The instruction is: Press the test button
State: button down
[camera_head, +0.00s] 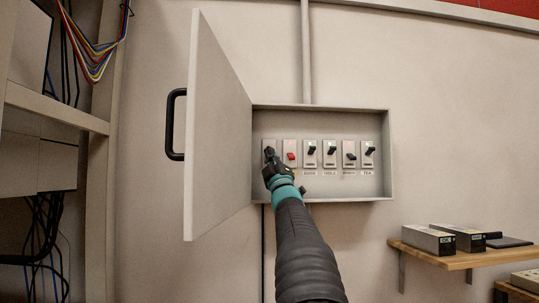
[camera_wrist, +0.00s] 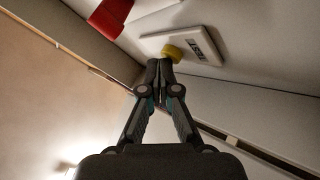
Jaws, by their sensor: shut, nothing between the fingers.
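The test button is a small yellow knob (camera_wrist: 171,52) on a white plate marked TEST in the wrist view. In the head view only a bit of yellow shows beside my gripper (camera_head: 273,166), inside the open grey wall box (camera_head: 390,155). My gripper is shut and empty. In the wrist view its fingertips (camera_wrist: 160,64) are right at the yellow button and overlap its edge. I cannot tell whether they touch it.
A row of several switches fills the box, among them a red lever (camera_head: 291,156) close to my gripper. The box door (camera_head: 215,130) stands open at the left, with a black handle (camera_head: 175,125). A wooden shelf (camera_head: 470,261) with devices is at the lower right.

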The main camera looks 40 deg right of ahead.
jog(key=shift+s+f, duration=0.1)
jog(key=shift+s, duration=0.05)
jog(key=shift+s+a+b, duration=0.4)
jog(key=shift+s+b, duration=0.1)
jog(key=shift+b, duration=0.25)
jog(key=shift+s+a+b, duration=0.45)
jog(key=shift+s+b, duration=0.2)
jog(key=shift+s, duration=0.05)
jog(key=shift+s+a+b, duration=0.4)
jog(key=shift+s+b, duration=0.2)
jog(key=shift+s, duration=0.15)
jog(key=shift+s+a+b, duration=0.45)
jog(key=shift+s+b, duration=0.2)
jog(key=shift+s, duration=0.05)
